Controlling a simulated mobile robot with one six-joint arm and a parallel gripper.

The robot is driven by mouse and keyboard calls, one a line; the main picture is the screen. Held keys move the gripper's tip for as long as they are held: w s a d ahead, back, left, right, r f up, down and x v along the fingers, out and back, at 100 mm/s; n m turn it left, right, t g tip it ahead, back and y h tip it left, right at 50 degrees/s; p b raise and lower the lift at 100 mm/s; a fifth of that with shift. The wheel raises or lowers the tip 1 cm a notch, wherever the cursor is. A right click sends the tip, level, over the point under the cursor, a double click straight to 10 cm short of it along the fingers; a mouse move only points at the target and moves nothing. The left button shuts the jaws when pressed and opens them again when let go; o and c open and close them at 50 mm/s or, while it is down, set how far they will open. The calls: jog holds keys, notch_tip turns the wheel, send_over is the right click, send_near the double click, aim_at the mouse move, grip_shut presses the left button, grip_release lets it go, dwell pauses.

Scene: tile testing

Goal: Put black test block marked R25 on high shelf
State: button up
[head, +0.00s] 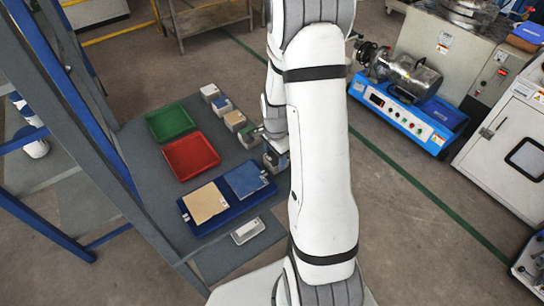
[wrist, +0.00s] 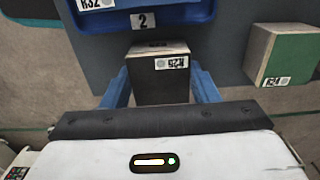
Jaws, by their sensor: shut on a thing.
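The black test block marked R25 (wrist: 160,82) is between the two blue fingers of my gripper (wrist: 162,92) in the wrist view, its label facing the camera. My gripper is shut on it. In the head view my gripper (head: 277,150) is low over the right edge of the grey surface, at the near end of a row of blocks, and my arm partly hides it. I cannot tell whether the block still touches the surface. I cannot make out which part is the high shelf.
A green-topped block marked R24 (wrist: 282,55) stands to the right. A blue tray (head: 205,230) holds tan and blue tiles. Red (head: 190,158) and green (head: 170,122) trays lie behind it. Blue frame posts (head: 75,95) rise at left. A white device (head: 248,230) lies near the front.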

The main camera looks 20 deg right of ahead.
aim_at(275, 157)
jog(key=shift+f, duration=0.15)
jog(key=o, duration=0.9)
jog(key=shift+o, duration=0.2)
notch_tip(275, 157, up, 12)
jog(key=s+a+r+n+t, duration=0.1)
jog(key=s+a+r+n, duration=0.4)
jog(key=s+n, duration=0.3)
jog(key=s+a+r+n+t, duration=0.1)
jog(key=s+a+r+n, duration=0.4)
jog(key=s+r+n, duration=0.2)
jog(key=shift+s+a+n+p, duration=0.3)
jog(key=shift+s+a+n, duration=0.15)
jog(key=shift+s, duration=0.4)
jog(key=shift+d+r, duration=0.1)
jog(key=shift+r, duration=0.05)
